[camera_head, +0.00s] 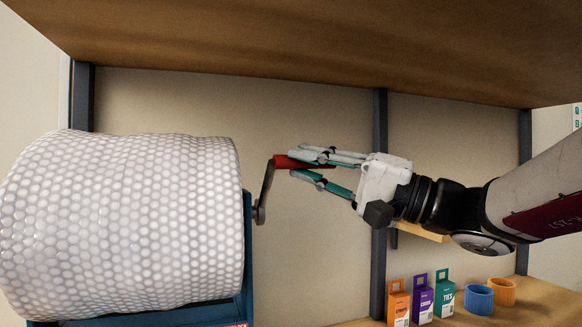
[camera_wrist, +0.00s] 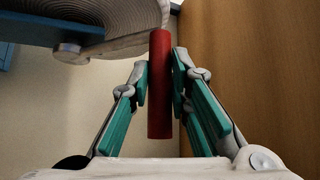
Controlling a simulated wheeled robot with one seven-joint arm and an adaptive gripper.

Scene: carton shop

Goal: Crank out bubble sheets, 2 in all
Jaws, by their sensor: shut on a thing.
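A large roll of bubble sheet (camera_head: 120,220) fills the left of the head view, on a dark blue stand (camera_head: 247,260). A dark crank arm (camera_head: 265,192) stands at the roll's right side, angled upward, with a red handle (camera_head: 285,162) at its top. My gripper (camera_head: 312,167) comes from the right and is shut on the red handle. In the wrist view the red handle (camera_wrist: 160,85) stands upright between the teal finger pads (camera_wrist: 158,88). The roll's layered end (camera_wrist: 120,12) shows at the top left there. No separate sheet is visible.
A wooden shelf (camera_head: 300,45) spans overhead. Dark uprights (camera_head: 379,200) stand behind my arm. Orange (camera_head: 398,303), purple (camera_head: 422,300) and teal (camera_head: 444,293) boxes, plus blue (camera_head: 478,299) and orange (camera_head: 502,291) rings, stand on a lower shelf at right.

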